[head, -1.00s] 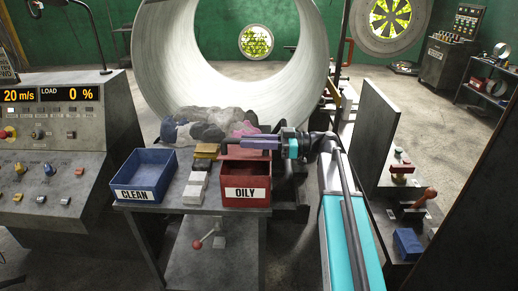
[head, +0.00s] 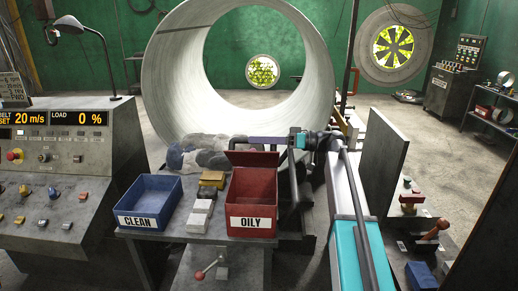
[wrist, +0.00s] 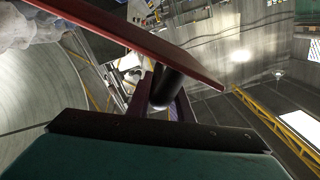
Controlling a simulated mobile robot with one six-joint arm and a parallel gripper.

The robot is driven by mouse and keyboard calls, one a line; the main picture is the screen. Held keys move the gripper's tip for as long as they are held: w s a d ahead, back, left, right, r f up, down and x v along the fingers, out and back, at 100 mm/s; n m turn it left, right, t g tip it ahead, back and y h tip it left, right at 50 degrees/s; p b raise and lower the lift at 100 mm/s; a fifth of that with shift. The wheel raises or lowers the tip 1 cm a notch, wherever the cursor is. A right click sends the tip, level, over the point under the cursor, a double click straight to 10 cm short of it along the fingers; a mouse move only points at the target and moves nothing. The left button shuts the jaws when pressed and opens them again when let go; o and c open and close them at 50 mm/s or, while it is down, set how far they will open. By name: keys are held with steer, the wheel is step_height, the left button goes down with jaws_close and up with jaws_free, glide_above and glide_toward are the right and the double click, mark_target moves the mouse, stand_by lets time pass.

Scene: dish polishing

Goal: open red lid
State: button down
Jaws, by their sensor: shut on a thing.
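The red lid (head: 254,158) stands raised at the back edge of the red box (head: 252,218) labelled OILY, and the box's inside shows. In the wrist view the lid (wrist: 130,38) crosses the top as a tilted red panel. My gripper (head: 262,141) is at the lid's top, mostly behind it. In the wrist view its purple fingers (wrist: 178,106) are closed around a dark cylindrical handle (wrist: 168,88) on the lid. The lid hides part of the fingers in the head view.
A blue box (head: 147,204) labelled CLEAN stands left of the red box. White blocks (head: 200,215) and a yellowish block (head: 213,179) lie between them. A pile of rags (head: 205,155) lies behind. A large grey drum (head: 170,80) stands further back. An upright grey panel (head: 385,160) is at right.

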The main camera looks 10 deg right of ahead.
steer(key=shift+w+d+r, duration=0.1)
steer(key=shift+w, duration=0.1)
steer(key=c, duration=1.6)
jaws_free()
steer(key=shift+w, duration=0.1)
steer(key=shift+c, duration=0.2)
steer(key=s+d+b, duration=0.2)
steer(key=d+b, duration=0.1)
steer(key=d, duration=1)
steer(key=shift+s+d, duration=0.15)
steer(key=shift+d, duration=0.2)
